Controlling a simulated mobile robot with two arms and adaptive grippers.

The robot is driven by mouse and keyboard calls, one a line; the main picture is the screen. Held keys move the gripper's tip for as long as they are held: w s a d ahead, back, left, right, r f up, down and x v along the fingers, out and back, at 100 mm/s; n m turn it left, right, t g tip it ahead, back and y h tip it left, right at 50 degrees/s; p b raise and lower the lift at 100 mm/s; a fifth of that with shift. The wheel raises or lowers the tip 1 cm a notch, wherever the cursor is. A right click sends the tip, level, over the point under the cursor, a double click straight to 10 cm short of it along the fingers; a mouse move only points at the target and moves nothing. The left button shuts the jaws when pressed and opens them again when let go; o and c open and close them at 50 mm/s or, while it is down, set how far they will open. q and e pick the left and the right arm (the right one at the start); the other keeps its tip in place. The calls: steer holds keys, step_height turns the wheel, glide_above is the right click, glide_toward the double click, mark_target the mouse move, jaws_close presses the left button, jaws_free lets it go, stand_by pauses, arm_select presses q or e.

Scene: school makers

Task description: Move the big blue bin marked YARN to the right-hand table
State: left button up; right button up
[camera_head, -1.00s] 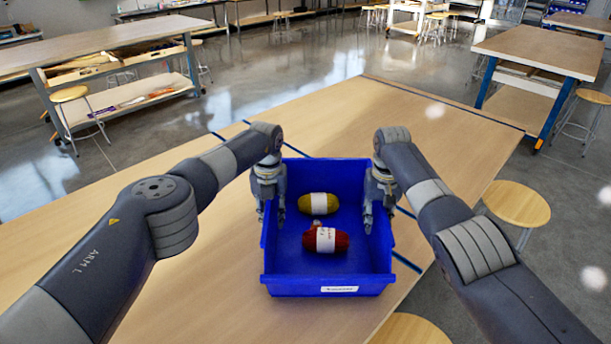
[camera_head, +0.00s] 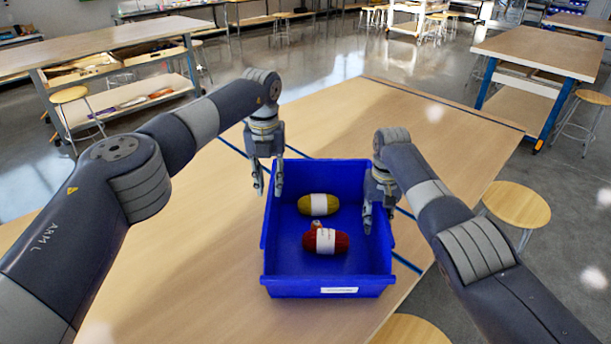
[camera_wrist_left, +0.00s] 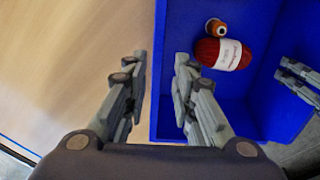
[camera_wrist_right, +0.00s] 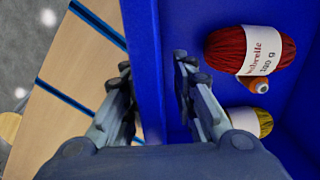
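The big blue bin (camera_head: 327,284) stands on the near wooden table, with a small white label on its front that I cannot read. Inside lie a yellow yarn ball (camera_head: 319,204), a red yarn ball (camera_head: 326,241) and a small orange spool (camera_wrist_left: 216,27). My left gripper (camera_head: 267,190) is open, raised at the bin's left wall. In the left wrist view, the wall's edge lies between its fingers. My right gripper (camera_head: 378,217) is open at the right wall. In the right wrist view, the wall (camera_wrist_right: 146,60) runs between its fingers; contact is unclear.
The near table (camera_head: 190,270) is bare left of the bin and beyond it (camera_head: 400,115). A table with blue legs (camera_head: 540,50) stands at the back right across a floor gap. Stools (camera_head: 516,204) stand along the right. A shelved table (camera_head: 110,42) stands back left.

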mark_target(380, 203)
step_height(380, 203, up, 12)
steer(key=shift+f, duration=0.1)
stand_by(0.4)
